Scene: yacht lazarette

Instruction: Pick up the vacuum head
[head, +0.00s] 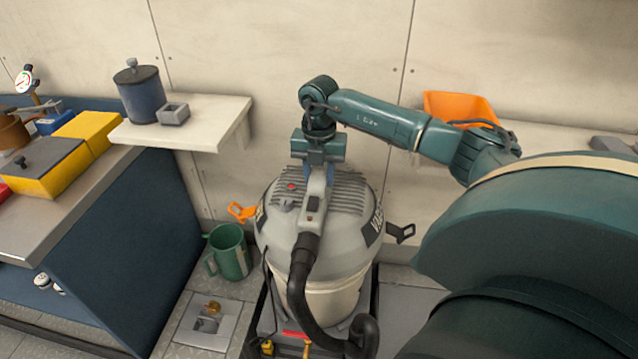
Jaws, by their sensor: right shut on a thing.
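The vacuum head (348,200) is a grey ribbed dome with a red button and a dark hose on its front. It sits on top of a cream canister (338,296), and I cannot make out a gap between them. My right gripper (318,168) points down from above and is shut on the grey handle on top of the vacuum head. The fingertips are partly hidden by the gripper body and handle. An orange latch (242,212) sticks out at the left and a dark latch (401,232) at the right. My left gripper is not in view.
A green mug (229,252) stands on the floor just left of the canister. A shelf (205,125) holds a blue pot (139,92). A workbench (110,185) with yellow boxes fills the left. An orange bin (459,106) stands on the right shelf, behind my right arm.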

